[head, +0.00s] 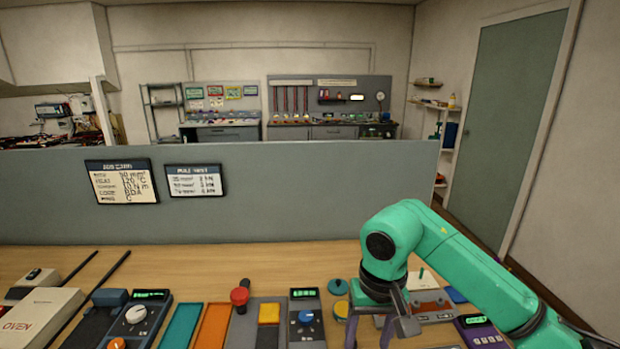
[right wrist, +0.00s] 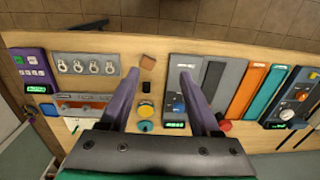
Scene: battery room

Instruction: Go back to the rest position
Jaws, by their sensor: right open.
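My right arm (head: 440,250) comes in from the right in the head view and bends down over the workbench (head: 250,265). Its gripper (head: 379,328) points down over the right part of the bench, by the panel with the blue knob (head: 306,317). In the right wrist view the gripper (right wrist: 159,78) has its two purple fingers spread apart, with nothing held between them. A brown block (right wrist: 148,62) and a yellow disc (right wrist: 146,107) lie on the bench top seen between the fingers. My left gripper is not in view.
Left of the gripper stand a red knob (head: 240,295), an orange tray (head: 211,325), a teal tray (head: 180,325) and an oven box (head: 40,318). A purple keypad device (head: 480,332) is at the right. A grey partition (head: 300,190) rises behind the bench.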

